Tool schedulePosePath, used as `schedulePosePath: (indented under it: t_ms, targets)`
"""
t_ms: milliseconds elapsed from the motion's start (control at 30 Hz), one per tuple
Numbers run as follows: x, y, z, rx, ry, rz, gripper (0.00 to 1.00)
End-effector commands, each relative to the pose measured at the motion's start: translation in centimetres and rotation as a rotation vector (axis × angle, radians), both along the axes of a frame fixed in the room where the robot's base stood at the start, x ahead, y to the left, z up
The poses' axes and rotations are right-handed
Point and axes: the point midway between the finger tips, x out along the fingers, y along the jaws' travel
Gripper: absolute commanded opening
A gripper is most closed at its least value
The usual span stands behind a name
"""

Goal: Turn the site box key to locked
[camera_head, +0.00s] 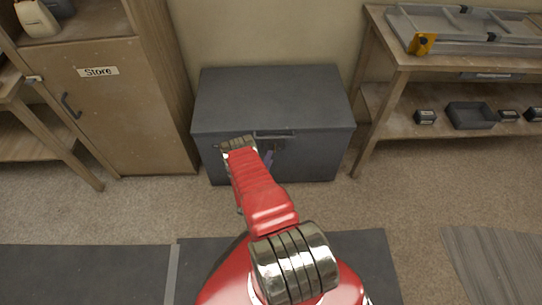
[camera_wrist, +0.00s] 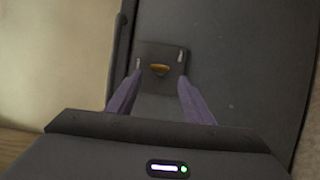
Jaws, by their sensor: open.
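The site box (camera_head: 270,95) is a dark grey chest with a closed lid, standing against the wall in the head view. Its front has a handle (camera_head: 275,134); the lock area below is largely hidden by my arm. In the wrist view a dark lock plate (camera_wrist: 150,52) carries a small brass-coloured piece (camera_wrist: 160,68), apparently the key, with small pale marks on either side. My gripper (camera_wrist: 160,82) is open and empty. Its two purple fingers flank the lower part of the plate, apart from the brass piece.
A wooden cabinet marked Store (camera_head: 120,110) stands close at the left. A wooden bench (camera_head: 400,50) at the right carries a grey tool with a yellow part, with dark trays on its lower shelf. Carpet in front of the box is clear beside my arm.

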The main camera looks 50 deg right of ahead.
Motion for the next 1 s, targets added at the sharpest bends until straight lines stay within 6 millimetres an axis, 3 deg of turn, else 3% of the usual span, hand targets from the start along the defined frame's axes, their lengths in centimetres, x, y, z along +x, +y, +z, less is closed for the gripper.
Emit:
schedulePosePath:
  t_ms: [300, 500, 1000]
  targets:
    - [-1.8, 5.3, -0.1, 0.001, 0.003, 0.003, 0.47]
    - [-2.6, 7.6, -0.2, 0.001, 0.003, 0.002, 0.47]
    - [-2.9, 8.4, -0.1, 0.001, 0.001, 0.000, 0.47]
